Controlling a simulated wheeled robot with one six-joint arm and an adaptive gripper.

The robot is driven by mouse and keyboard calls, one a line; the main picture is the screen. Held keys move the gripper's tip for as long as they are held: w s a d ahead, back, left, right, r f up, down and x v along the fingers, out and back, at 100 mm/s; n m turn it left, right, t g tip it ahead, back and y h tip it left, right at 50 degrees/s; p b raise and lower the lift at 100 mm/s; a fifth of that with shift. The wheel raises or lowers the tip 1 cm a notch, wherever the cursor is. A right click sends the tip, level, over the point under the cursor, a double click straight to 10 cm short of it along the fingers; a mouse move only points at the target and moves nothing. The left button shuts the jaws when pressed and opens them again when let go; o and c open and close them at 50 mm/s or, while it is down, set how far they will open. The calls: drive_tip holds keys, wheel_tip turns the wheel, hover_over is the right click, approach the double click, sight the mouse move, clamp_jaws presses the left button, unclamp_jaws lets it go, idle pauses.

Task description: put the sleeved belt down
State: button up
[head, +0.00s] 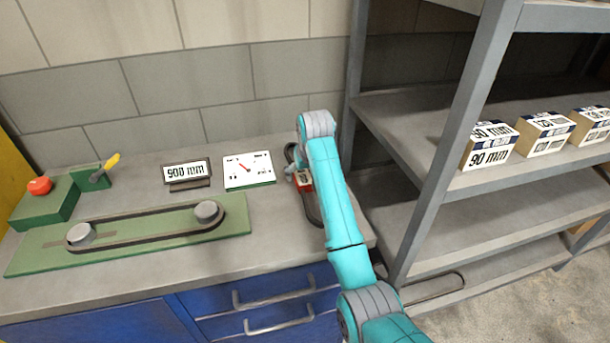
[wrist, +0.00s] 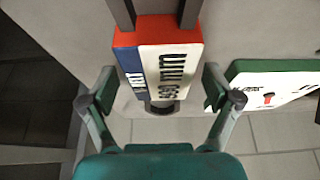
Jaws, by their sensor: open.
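The sleeved belt is a dark loop with a red, white and blue sleeve (head: 305,181) around it. It lies on the grey counter (head: 270,248) near the right end, partly hidden behind my arm in the head view. In the wrist view the sleeve (wrist: 168,60) shows printed lettering, and two dark belt strands (wrist: 189,12) run out past its red end. My gripper (wrist: 160,98) is open, with one finger on each side of the sleeve's near end and gaps between. In the head view the gripper is mostly hidden by my arm.
A green plate (head: 28,258) holds a belt around two pulleys. Behind it stand a 900 mm display (head: 187,172), a dial card (head: 248,170) and a red-button box (head: 42,205). A grey shelf rack (head: 440,170) with labelled sleeves (head: 490,146) stands close on the right.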

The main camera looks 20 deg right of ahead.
drive_tip(key=v, duration=1.1)
drive_tip(key=shift+r, duration=0.2)
drive_tip(key=shift+s, duration=0.2)
